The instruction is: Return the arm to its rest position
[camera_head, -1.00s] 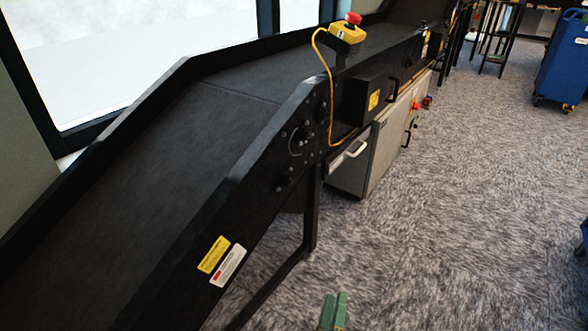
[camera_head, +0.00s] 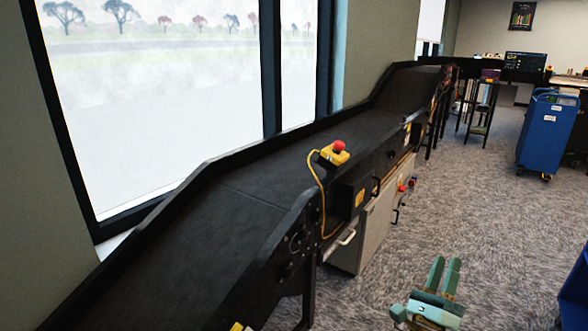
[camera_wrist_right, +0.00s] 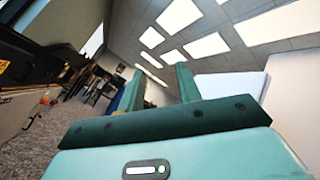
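My right gripper (camera_head: 446,265) is teal and shows at the bottom right of the head view, raised over the carpet to the right of the conveyor. Its two fingers point up and stand apart with nothing between them. The right wrist view also shows the open, empty fingers (camera_wrist_right: 161,78), with ceiling lights beyond them. The gripper is clear of the conveyor and touches nothing that I can see. My left gripper is not in view.
A black conveyor (camera_head: 270,185) runs along the windows. A yellow box with a red button (camera_head: 336,153) stands on its near edge. A blue cart (camera_head: 548,130) is at the right, and another blue thing (camera_head: 575,290) at the right edge. Carpet between is clear.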

